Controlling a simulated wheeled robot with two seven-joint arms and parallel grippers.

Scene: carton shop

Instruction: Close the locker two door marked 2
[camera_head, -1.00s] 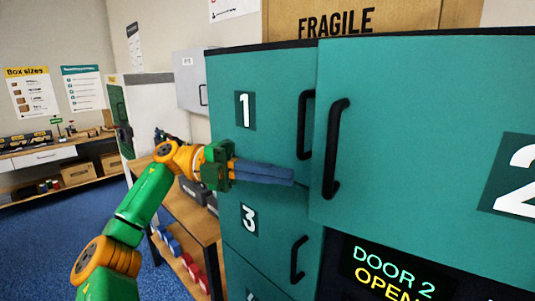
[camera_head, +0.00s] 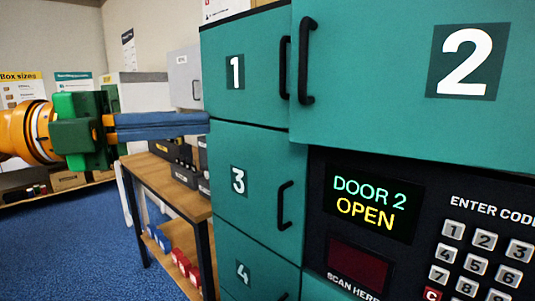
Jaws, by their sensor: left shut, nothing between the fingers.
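The locker door marked 2 (camera_head: 390,75) is a teal panel at the upper right. It stands out in front of the door marked 1 (camera_head: 245,90), covering part of its right side. Its black handle (camera_head: 307,60) is on its left edge. The display (camera_head: 365,208) below reads "DOOR 2 OPEN". My left gripper (camera_head: 207,124) reaches in from the left, with its blue fingers together and empty. Its tips are in front of or beside the left edge of the locker, near the bottom of door 1. Contact cannot be told. My right gripper is not in view.
Doors 3 (camera_head: 255,185) and 4 (camera_head: 250,270) are below door 1. A keypad (camera_head: 478,260) is at the lower right. A wooden table (camera_head: 165,180) with dark bins stands left of the locker. Blue floor (camera_head: 90,245) is open at the lower left.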

